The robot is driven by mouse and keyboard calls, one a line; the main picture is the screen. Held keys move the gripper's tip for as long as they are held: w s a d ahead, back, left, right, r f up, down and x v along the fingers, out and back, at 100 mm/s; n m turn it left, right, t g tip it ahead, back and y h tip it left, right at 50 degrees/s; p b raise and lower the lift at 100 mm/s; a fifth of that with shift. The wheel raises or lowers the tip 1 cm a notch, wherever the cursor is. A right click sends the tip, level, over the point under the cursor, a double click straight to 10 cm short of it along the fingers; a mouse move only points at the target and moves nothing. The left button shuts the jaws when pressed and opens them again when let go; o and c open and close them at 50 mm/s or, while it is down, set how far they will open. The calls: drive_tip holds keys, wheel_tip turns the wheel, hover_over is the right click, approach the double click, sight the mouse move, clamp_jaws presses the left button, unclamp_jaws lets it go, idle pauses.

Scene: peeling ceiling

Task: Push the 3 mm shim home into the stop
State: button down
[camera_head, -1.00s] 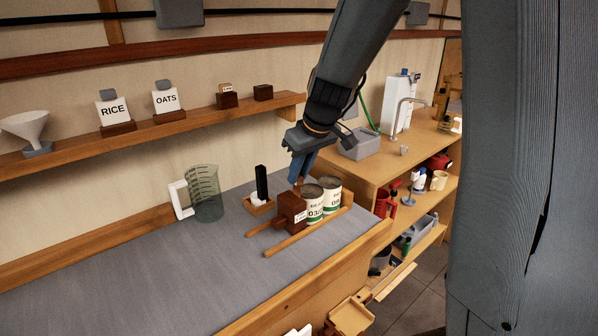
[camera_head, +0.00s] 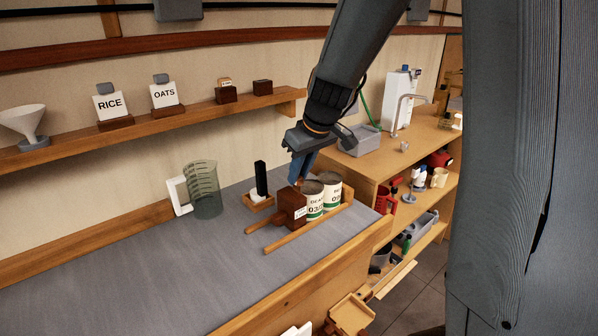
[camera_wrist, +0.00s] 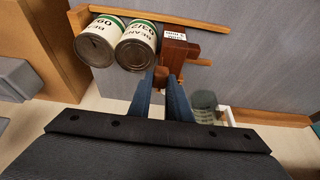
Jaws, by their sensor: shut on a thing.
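The stop appears to be the dark red-brown block with a white label (camera_head: 290,207), on the grey bench between two wooden rails. It also shows in the wrist view (camera_wrist: 182,52). My gripper (camera_head: 299,172) reaches down just behind and above the block. In the wrist view my blue fingers (camera_wrist: 166,84) are close together, with a small brown piece (camera_wrist: 161,76) between their tips, likely the shim. That piece is beside the block's near end. How deep it sits in the block is hidden by the fingers.
Two labelled bean cans (camera_head: 315,199) stand right of the block, close to my fingers. A front wooden rail (camera_head: 300,232) runs alongside. A small tray with a black upright piece (camera_head: 261,180) and a measuring jug (camera_head: 205,190) stand left. The bench's left part is clear.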

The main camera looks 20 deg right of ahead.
drive_tip(key=shift+f+b, duration=0.95)
drive_tip(key=shift+f, duration=0.25)
drive_tip(key=c, duration=1.5)
unclamp_jaws()
drive_tip(key=shift+c, duration=0.2)
drive_tip(key=shift+r, duration=0.1)
drive_tip(key=w+p+v, duration=0.1)
drive_tip(key=p+v, duration=0.1)
drive_tip(key=v, duration=0.9)
drive_tip(key=shift+a+r, duration=0.25)
drive_tip(key=shift+r, duration=0.25)
drive_tip(key=s+a+f+m+g+h, duration=0.1)
drive_tip(key=s+f+m, duration=0.3)
drive_tip(key=s+f, duration=1.2)
drive_tip(key=shift+s+a+f+m+g+h, duration=0.2)
drive_tip(key=shift+s+a+m+g+h, duration=0.15)
drive_tip(key=shift+s+g, duration=0.45)
